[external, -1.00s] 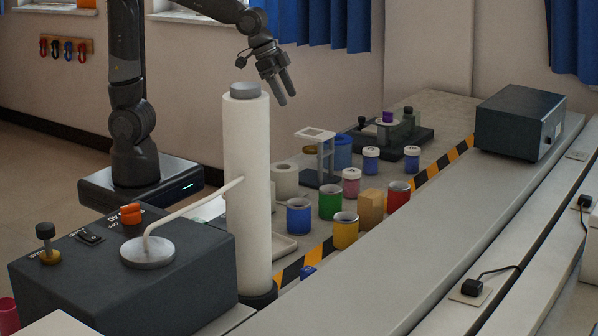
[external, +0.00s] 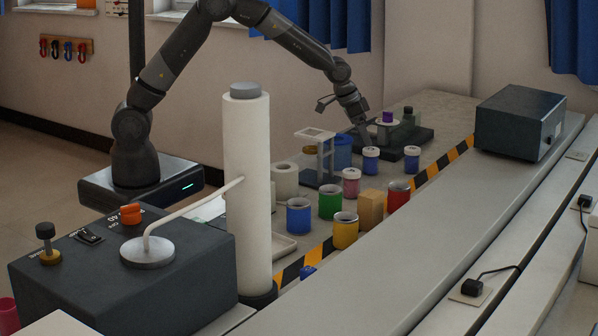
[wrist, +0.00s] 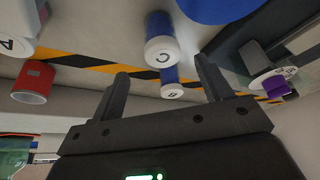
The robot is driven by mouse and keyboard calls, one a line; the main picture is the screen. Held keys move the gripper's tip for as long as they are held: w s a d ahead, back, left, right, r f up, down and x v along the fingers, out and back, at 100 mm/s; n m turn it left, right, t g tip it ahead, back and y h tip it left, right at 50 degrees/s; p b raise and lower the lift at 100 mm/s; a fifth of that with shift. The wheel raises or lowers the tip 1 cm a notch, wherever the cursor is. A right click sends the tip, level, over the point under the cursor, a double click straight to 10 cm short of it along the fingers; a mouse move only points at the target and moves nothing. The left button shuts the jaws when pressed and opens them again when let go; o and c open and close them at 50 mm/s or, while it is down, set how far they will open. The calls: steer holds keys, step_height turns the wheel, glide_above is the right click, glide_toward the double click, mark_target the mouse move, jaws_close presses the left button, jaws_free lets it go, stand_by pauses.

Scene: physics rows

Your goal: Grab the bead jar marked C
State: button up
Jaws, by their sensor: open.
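The bead jar marked C (wrist: 163,50) has a white lid and a blue body. In the external view it appears to be the blue, white-lidded jar (external: 371,161) beside the blue tub. My gripper (external: 366,141) is just above and behind that jar, pointing down. In the wrist view my gripper (wrist: 163,67) is open and empty, with jar C beyond and between its fingers. A second blue jar (wrist: 172,90), its mark looking like B, lies farther off. A jar marked A (wrist: 14,42) is at the left edge; it looks like the pink jar (external: 351,183) outside.
The blue tub (external: 343,152) and a grey stand (external: 318,165) are close to the left of the jar. A dark fixture (external: 405,140) is behind it. A red can (external: 399,196), wooden block (external: 370,209) and several open cans stand nearer the striped tape.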

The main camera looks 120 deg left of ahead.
mark_target(371, 158)
steer(key=x, duration=0.9)
steer(key=shift+s+d+f, duration=0.1)
steer(key=shift+s+f, duration=0.15)
steer(key=shift+s, duration=0.05)
steer(key=shift+c, duration=0.5)
steer(key=c, duration=1)
steer(key=shift+r, duration=0.15)
